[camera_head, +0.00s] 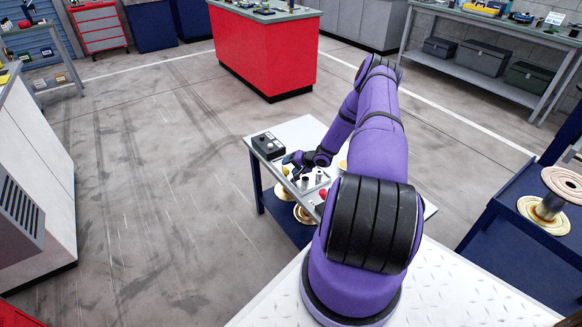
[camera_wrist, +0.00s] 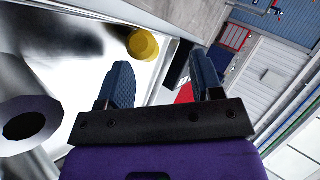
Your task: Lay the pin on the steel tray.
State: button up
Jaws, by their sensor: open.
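My gripper (camera_wrist: 166,82) is open, its two dark padded fingers apart with nothing between them. In the head view my gripper (camera_head: 291,160) is over the small white-topped table, partly hidden by my wrist. A bright steel surface (camera_wrist: 75,65), which may be the steel tray, shows at left in the wrist view, beyond one finger. A grey metal cylinder with a dark round end (camera_wrist: 28,124) is at that view's left edge. Small upright metal cylinders (camera_head: 319,175) stand close to my gripper in the head view. I cannot tell which piece is the pin.
A yellow round piece (camera_wrist: 143,45) is beyond the fingers. A black control box (camera_head: 268,145) sits on the table's far-left corner; a red knob (camera_head: 323,193) is near the cylinders. A blue stand with a spool (camera_head: 551,205) is at right. The floor at left is clear.

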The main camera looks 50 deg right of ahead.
jog(key=v, duration=1)
jog(key=shift+s+r, duration=0.15)
jog(key=shift+s, duration=0.15)
jog(key=shift+d, duration=0.1)
